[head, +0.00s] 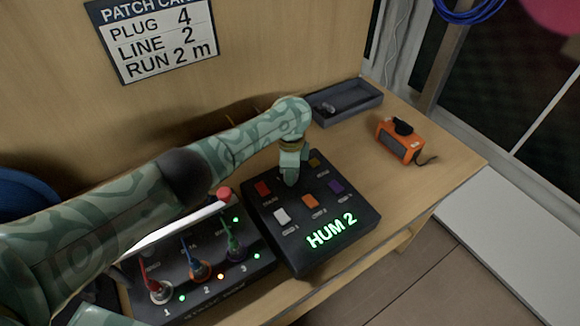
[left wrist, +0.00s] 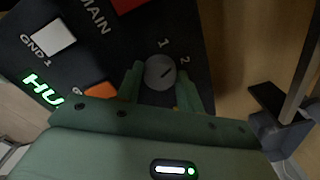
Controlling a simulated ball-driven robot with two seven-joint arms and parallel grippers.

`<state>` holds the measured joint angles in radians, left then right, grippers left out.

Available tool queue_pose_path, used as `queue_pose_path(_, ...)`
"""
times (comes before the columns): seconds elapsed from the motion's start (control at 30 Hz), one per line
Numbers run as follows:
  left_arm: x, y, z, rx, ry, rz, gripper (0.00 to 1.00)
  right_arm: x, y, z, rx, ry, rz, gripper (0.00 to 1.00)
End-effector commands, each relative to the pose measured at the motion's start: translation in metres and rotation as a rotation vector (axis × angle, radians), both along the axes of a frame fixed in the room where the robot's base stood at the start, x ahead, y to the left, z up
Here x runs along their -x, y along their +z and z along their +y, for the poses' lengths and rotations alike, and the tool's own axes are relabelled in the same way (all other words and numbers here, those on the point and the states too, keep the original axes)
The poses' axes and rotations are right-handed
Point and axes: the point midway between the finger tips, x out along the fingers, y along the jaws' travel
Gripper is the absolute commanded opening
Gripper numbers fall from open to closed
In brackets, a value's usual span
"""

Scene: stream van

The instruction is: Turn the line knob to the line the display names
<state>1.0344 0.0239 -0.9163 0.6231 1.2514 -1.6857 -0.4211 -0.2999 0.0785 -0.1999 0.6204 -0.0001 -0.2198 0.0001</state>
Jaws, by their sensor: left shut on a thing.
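The black box (head: 340,215) on the bench has a lit green display (head: 331,231) that reads HUM 2. The line knob (left wrist: 160,72) is a round grey dial with the labels 1 and 2 beside it in the left wrist view. Its pointer mark is aimed about at the 2. My left gripper (head: 290,172) reaches down onto the box from above and hides the knob in the head view. In the left wrist view its fingers (left wrist: 161,82) are shut on the knob, one on each side. My right gripper is not in view.
Coloured buttons lie close around the knob, with an orange one (head: 311,201) nearby. A panel with plugs and small lights (head: 205,287) stands to the left. A grey tray (head: 345,102) and an orange device (head: 400,141) sit behind. A card (head: 155,40) reads PLUG 4, LINE 2.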

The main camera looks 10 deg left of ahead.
Motion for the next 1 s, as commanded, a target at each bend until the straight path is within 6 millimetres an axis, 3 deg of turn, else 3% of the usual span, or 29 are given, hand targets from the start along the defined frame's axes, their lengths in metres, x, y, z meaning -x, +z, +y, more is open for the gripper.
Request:
queue_pose_path(0.5,0.0005,-0.0001,-0.0021,0.006,-0.356,0.001,0.14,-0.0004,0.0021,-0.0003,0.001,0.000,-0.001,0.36)
queue_pose_path(1.0,0.0005,0.0000,-0.0026,0.007,-0.433,-0.001,0.14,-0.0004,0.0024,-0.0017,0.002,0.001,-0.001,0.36)
